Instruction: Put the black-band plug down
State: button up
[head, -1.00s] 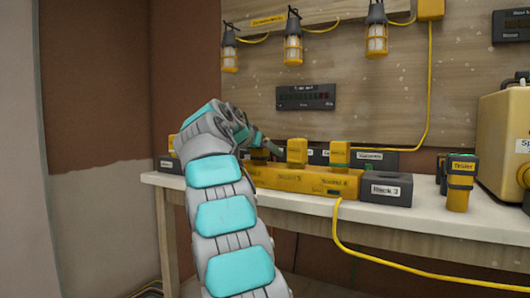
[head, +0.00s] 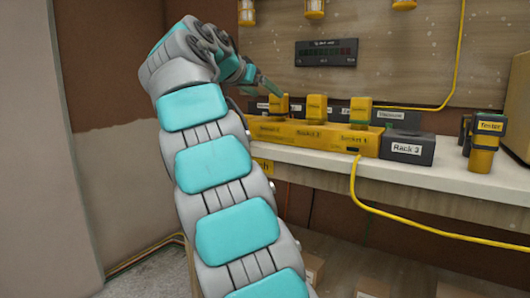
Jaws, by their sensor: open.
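My gripper (head: 266,84) is open at the end of my raised arm, just above and left of the yellow power strip (head: 310,136). Three yellow plugs stand upright on the strip: a left plug (head: 279,104), a middle plug (head: 316,107) and a right plug (head: 360,109). The gripper's teal finger is near the top of the left plug. I cannot tell whether they touch. The bands are too small to read surely, so I cannot tell which plug has the black band. My wrist hides part of the gripper.
A dark block labelled Rack 3 (head: 407,147) sits right of the strip. A yellow tester (head: 485,142) stands further right on the pale bench (head: 450,178). Dark labelled blocks line the back. A yellow cable (head: 400,222) hangs off the front edge.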

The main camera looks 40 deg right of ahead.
jog(key=s+a+f+n+g+y, duration=0.1)
jog(key=s+a+f+n+y, duration=0.2)
jog(key=f, duration=0.6)
jog(key=s+a+f+n+g+y, duration=0.1)
jog(key=s+a+f+n+y, duration=0.1)
jog(key=s+a+f, duration=0.5)
jog(key=s+a+f+n+g+y, duration=0.1)
jog(key=s+a+f+n+y, duration=0.15)
jog(key=f, duration=0.75)
jog(key=s+a+f+n+g+y, duration=0.2)
jog(key=s+a+f+n, duration=0.1)
jog(key=s+a+f, duration=0.5)
jog(key=s+a+f+n+g+y, duration=0.1)
jog(key=s+a+f+n+y, duration=0.2)
jog(key=s+a+f, duration=0.5)
jog(key=s+f, duration=0.5)
jog(key=s, duration=0.6)
jog(key=shift+f+g, duration=0.35)
jog(key=shift+g, duration=0.05)
